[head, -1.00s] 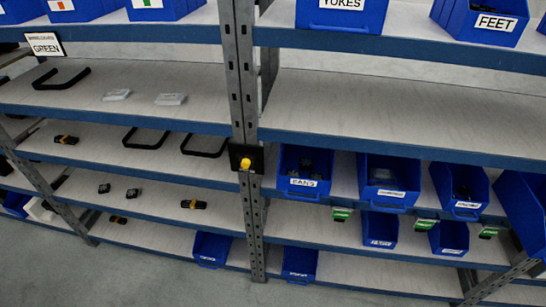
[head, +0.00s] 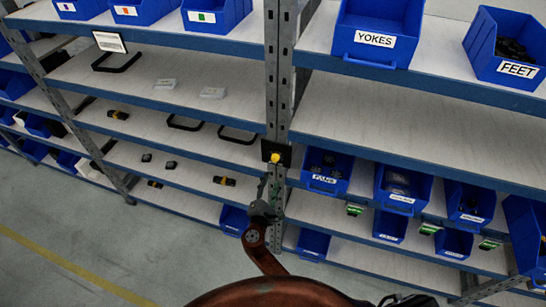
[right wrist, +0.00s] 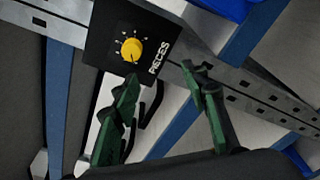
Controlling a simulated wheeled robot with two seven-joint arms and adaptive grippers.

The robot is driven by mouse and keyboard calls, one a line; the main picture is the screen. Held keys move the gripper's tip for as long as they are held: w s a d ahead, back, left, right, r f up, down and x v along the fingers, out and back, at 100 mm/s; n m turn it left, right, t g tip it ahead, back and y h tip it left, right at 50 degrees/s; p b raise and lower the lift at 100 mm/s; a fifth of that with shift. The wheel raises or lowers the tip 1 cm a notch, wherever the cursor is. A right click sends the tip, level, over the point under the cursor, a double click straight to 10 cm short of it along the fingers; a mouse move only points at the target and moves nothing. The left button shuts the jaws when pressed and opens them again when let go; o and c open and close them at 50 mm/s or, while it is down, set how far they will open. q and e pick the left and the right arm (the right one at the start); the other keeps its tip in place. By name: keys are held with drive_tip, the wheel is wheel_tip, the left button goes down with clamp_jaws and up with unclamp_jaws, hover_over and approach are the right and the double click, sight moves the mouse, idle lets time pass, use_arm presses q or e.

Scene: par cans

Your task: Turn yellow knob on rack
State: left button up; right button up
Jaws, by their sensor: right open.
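The yellow knob (head: 275,158) sits on a small black panel on the grey rack upright (head: 280,85) in the head view. In the right wrist view the yellow knob (right wrist: 131,49) shows large on its black panel (right wrist: 110,30), with white tick marks around it and the word "PIECES" beside it. My right gripper (head: 272,190) is just below the knob in the head view. In the right wrist view its green fingers (right wrist: 163,78) are spread apart and empty, with the knob beyond the left fingertip and not between them. My left gripper is not in view.
Shelves with blue front edges (head: 400,165) run to both sides of the upright. Blue bins (head: 327,170) stand close to the right of the panel. Black handles (head: 238,135) lie on the shelf to the left. The floor (head: 60,220) at lower left is clear.

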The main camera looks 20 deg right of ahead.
approach(274, 160)
drive_tip(key=w, duration=0.1)
drive_tip(key=shift+t+h, duration=0.3)
drive_tip(key=shift+h, duration=0.1)
drive_tip(key=x, duration=0.4)
drive_tip(key=f+x, duration=0.1)
drive_tip(key=x, duration=0.1)
drive_tip(key=shift+w+d+f+b, duration=0.1)
drive_tip(key=shift+w+d+b, duration=0.1)
drive_tip(key=shift+b, duration=0.2)
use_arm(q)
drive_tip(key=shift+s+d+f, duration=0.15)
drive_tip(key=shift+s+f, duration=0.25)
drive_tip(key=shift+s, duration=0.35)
use_arm(e)
drive_tip(key=shift+w+d, duration=0.4)
drive_tip(key=shift+w, duration=0.2)
drive_tip(key=shift+c, duration=0.3)
clamp_jaws()
